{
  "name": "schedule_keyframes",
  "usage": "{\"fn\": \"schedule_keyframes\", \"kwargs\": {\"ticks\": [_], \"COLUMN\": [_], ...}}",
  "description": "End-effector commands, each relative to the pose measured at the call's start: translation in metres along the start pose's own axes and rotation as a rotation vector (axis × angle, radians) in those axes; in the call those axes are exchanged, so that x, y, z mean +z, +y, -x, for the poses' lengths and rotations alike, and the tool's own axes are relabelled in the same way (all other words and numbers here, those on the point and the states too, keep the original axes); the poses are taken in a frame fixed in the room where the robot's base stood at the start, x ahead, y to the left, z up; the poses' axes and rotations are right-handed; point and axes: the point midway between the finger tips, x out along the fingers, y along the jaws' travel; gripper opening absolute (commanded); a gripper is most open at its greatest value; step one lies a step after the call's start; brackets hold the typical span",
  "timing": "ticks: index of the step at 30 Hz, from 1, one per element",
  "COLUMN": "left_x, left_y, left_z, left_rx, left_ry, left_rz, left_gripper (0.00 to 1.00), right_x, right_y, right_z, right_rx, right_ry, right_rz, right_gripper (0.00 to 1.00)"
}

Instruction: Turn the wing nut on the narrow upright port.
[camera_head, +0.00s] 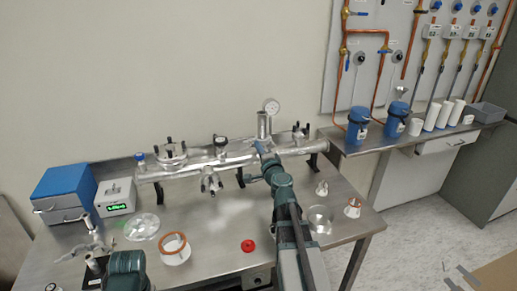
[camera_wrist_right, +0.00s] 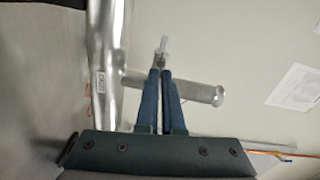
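The narrow upright port (camera_head: 264,126) is a metal tube standing on the long metal manifold pipe (camera_head: 205,157). In the right wrist view the port tube (camera_wrist_right: 205,93) lies sideways behind my fingers. My right gripper (camera_head: 262,149) reaches the base of the port from the front. In the wrist view its two blue fingers (camera_wrist_right: 163,73) are close together, with a small metal wing nut (camera_wrist_right: 163,46) at their tips. They look shut on it; its far part sticks out beyond the tips. My left arm shows at the bottom left; its gripper cannot be made out.
A red knob (camera_head: 248,245), an orange-rimmed ring (camera_head: 174,248) and a clear dish (camera_head: 142,227) lie on the bench. A blue box (camera_head: 65,190) stands left.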

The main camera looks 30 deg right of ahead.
Motion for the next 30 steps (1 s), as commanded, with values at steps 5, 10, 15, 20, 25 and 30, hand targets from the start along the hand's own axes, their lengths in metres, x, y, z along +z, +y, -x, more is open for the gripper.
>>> {"fn": "schedule_keyframes", "kwargs": {"ticks": [5, 10, 15, 20, 25, 30], "left_x": [-0.0002, -0.0003, -0.0004, -0.0005, -0.0006, -0.0007], "left_y": [0.0003, 0.0005, 0.0007, 0.0008, 0.001, 0.0011], "left_z": [-0.0033, -0.0052, -0.007, -0.0087, -0.0102, -0.0115], "left_rx": [0.0, 0.0, 0.0, 0.0, 0.0, 0.0], "left_ry": [0.0, 0.0, 0.0, 0.0, 0.0, 0.0], "left_rz": [0.0, 0.0, 0.0, 0.0, 0.0, 0.0], "left_gripper": [0.5, 0.5, 0.5, 0.5, 0.5, 0.5], "right_x": [0.0033, 0.004, 0.0049, 0.0061, 0.0076, 0.0093], "right_y": [0.003, 0.0048, 0.0066, 0.008, 0.0093, 0.0104], "right_z": [0.0006, 0.0005, 0.0004, 0.0002, -0.0001, -0.0003], "right_rx": [0.0, 0.001, 0.001, 0.002, 0.003, 0.003], "right_ry": [-0.008, -0.008, -0.008, -0.009, -0.009, -0.009], "right_rz": [-0.165, -0.326, -0.487, -0.64, -0.802, -0.963], "right_gripper": [0.0, 0.0, 0.0, 0.0, 0.0, 0.0]}}
